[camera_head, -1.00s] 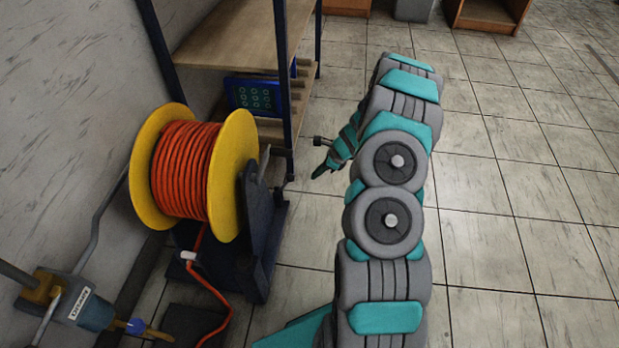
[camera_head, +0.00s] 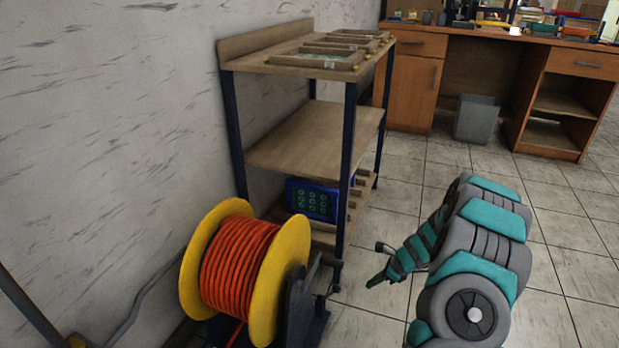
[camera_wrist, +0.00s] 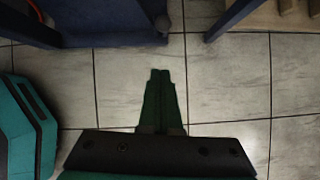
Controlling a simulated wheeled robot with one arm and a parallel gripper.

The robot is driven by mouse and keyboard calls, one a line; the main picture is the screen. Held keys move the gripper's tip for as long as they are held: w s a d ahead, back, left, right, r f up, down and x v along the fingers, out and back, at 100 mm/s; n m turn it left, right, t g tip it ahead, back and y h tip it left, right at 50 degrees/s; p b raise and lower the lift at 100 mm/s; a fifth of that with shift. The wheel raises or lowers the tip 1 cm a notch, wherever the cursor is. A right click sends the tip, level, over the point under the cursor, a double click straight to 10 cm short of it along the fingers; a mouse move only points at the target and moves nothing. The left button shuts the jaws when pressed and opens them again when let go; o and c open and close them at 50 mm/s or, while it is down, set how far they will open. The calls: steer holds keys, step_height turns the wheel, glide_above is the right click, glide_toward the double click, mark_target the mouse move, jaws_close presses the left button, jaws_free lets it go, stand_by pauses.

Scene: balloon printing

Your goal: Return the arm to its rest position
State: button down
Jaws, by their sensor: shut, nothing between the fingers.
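My gripper (camera_head: 374,281) is at the lower right of the head view, at the end of my grey and teal arm. Its fingertips point left and down, towards the foot of the shelf rack. In the wrist view my gripper (camera_wrist: 160,74) shows two dark green fingers pressed together over bare floor tiles, with nothing between them. My arm is bent, and its lower part runs out of the bottom of the head view.
A yellow reel with orange hose (camera_head: 240,268) stands left of my gripper. The shelf rack (camera_head: 310,140) is behind it, with a blue box (camera_head: 312,200) low down. A desk (camera_head: 412,85) and a grey bin (camera_head: 477,119) stand farther back. Floor tiles to the right are clear.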

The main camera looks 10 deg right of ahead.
steer(key=s+a+r+n+g, duration=0.2)
steer(key=s+a+r+n, duration=0.45)
steer(key=a+r, duration=0.3)
steer(key=s+a+r+n+g, duration=0.1)
steer(key=s+a+r+n, duration=0.5)
steer(key=a+r, duration=0.4)
steer(key=s+r+n+h, duration=0.1)
steer(key=s+r+n, duration=0.2)
steer(key=s, duration=0.5)
steer(key=s+r+n+g+h, duration=0.1)
steer(key=s+r+n, duration=0.3)
steer(key=s, duration=0.5)
steer(key=s+r+n+g+h, duration=0.1)
steer(key=s+r+n+h, duration=0.1)
steer(key=s+n, duration=0.4)
steer(key=s+r, duration=0.1)
steer(key=s, duration=0.2)
steer(key=shift+s+d+r+h, duration=0.2)
steer(key=shift+d+r+h, duration=0.2)
steer(key=shift+a+n, duration=0.15)
steer(key=shift+n, duration=0.2)
